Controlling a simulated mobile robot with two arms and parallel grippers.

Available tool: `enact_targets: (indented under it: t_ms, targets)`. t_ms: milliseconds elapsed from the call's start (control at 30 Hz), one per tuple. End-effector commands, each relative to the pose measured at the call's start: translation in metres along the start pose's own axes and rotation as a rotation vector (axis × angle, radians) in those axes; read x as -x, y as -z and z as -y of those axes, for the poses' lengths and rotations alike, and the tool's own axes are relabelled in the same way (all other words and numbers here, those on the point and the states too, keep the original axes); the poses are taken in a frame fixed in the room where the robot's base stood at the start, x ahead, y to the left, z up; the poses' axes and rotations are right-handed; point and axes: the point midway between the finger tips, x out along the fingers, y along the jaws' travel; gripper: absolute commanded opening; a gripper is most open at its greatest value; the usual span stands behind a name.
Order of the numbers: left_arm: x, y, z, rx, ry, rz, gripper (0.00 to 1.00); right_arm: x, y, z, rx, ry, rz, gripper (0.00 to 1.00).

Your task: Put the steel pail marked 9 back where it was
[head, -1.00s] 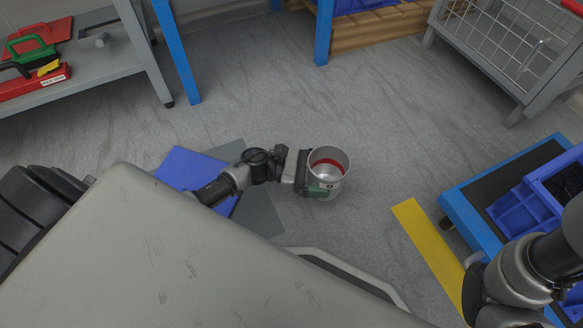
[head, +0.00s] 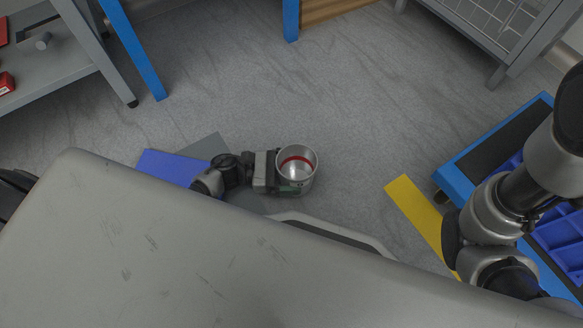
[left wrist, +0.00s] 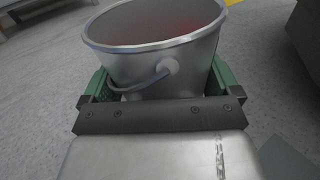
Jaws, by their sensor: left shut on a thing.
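The steel pail (head: 297,160) is upright in the head view, with a red band inside near the bottom. It also fills the top of the left wrist view (left wrist: 165,55), where its handle hangs down on the near side. No number shows on the pail from here. Whether its base touches the floor, I cannot tell. My right arm is at the right of the head view, but its gripper is not visible.
A blue mat (head: 170,166) and a grey mat (head: 205,147) lie on the floor left of the pail. A yellow strip (head: 420,212) lies to the right, beside a blue-edged platform (head: 462,178) with blue bins. Grey shelving (head: 60,80) stands upper left. Floor beyond the pail is clear.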

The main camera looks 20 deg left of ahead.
Motion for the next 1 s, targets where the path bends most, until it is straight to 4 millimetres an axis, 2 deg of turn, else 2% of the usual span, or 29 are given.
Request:
enact_targets:
  t_ms: [33,67,100,400,467,800,1000]
  targets:
    - [0.000,0.001,0.000,0.000,0.000,0.001,0.46,0.000,0.001,0.000,0.000,0.000,-0.001,0.37]
    - [0.000,0.002,0.000,0.000,0.000,0.000,0.94,0.000,0.001,0.000,0.000,0.000,-0.002,0.37]
    - [0.000,0.002,0.000,0.000,0.000,0.000,1.00,0.000,0.001,0.000,0.000,0.000,-0.003,0.37]
    - [0.000,-0.002,0.000,-0.001,0.000,0.000,1.00,0.000,0.002,0.000,0.000,0.000,-0.004,0.37]
    - [0.006,-0.004,0.000,0.002,-0.001,-0.003,1.00,-0.005,0.000,-0.001,0.000,-0.001,-0.002,0.37]
    - [0.076,-0.006,0.000,0.003,-0.002,-0.003,1.00,-0.033,-0.010,-0.007,0.000,-0.001,-0.002,0.37]
    - [0.108,-0.003,0.000,0.002,-0.002,-0.002,1.00,-0.040,-0.013,-0.009,0.001,-0.001,-0.001,0.37]
